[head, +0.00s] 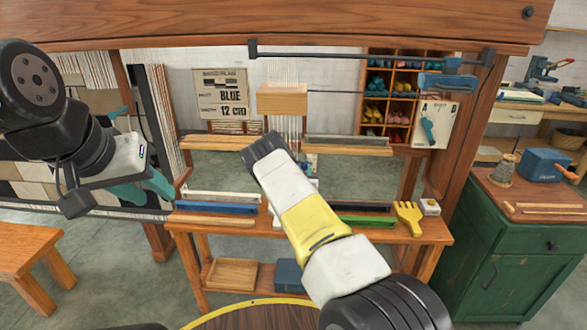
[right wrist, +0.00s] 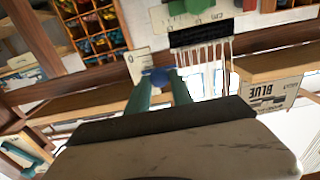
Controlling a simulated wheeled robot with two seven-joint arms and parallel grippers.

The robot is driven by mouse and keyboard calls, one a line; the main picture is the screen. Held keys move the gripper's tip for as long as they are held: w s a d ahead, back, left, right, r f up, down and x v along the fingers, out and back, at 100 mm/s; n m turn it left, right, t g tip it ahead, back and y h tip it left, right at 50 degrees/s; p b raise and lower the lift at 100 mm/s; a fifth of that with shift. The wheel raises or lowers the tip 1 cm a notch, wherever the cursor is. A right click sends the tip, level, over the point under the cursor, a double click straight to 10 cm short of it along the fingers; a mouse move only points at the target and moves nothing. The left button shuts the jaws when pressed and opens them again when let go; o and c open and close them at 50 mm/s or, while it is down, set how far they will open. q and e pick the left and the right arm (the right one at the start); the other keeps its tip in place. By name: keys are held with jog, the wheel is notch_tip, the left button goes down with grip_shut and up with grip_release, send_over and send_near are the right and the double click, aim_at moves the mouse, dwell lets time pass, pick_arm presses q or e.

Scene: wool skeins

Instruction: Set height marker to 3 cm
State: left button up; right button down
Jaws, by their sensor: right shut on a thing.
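My right gripper (right wrist: 160,84) has its two green fingers shut on a small blue piece, which looks like the height marker (right wrist: 155,74). A pale plate (right wrist: 141,63) with a dark mark stands just behind it in the right wrist view. No scale reading is legible there. In the head view my white and yellow right arm covers the marker and most of that gripper. My left gripper (head: 146,189) hangs at the left, away from the bench, with teal fingers; their gap is not clear.
A wooden bench (head: 405,231) holds blue, white and green bars and a yellow comb (head: 408,217). A green cabinet (head: 510,250) stands right.

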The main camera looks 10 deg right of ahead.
jog(key=c, duration=1.2)
grip_release()
jog(key=shift+o, duration=0.2)
jog(key=v, duration=0.7)
jog(key=shift+s, duration=0.4)
jog(key=shift+a, duration=0.15)
